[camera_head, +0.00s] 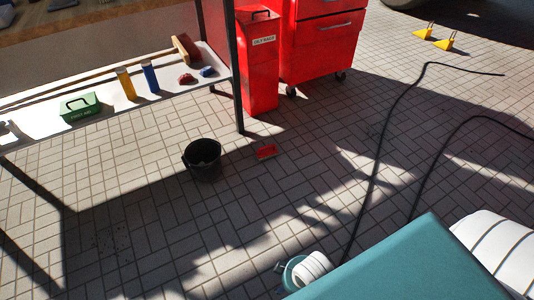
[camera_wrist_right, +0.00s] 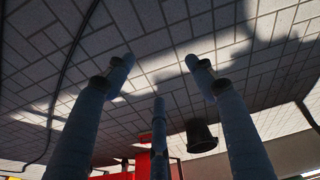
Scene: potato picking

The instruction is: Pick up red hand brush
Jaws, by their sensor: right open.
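A small flat red object (camera_head: 266,151), which looks like the red hand brush, lies on the paved floor beside the black bucket (camera_head: 203,160). It is too small to make out bristles. My right gripper (camera_wrist_right: 160,75) shows in the right wrist view with its three fingers spread and nothing between them. Paving is behind the fingers, and the bucket (camera_wrist_right: 201,136) is beyond them, at lower right. My left gripper is not in view.
A red bin (camera_head: 257,75) and a red wheeled cabinet (camera_head: 322,45) stand behind the brush. A bench (camera_head: 50,133) at left holds a green first-aid box (camera_head: 80,107), bottles and a broom. Dark hoses (camera_head: 377,160) cross the floor at right.

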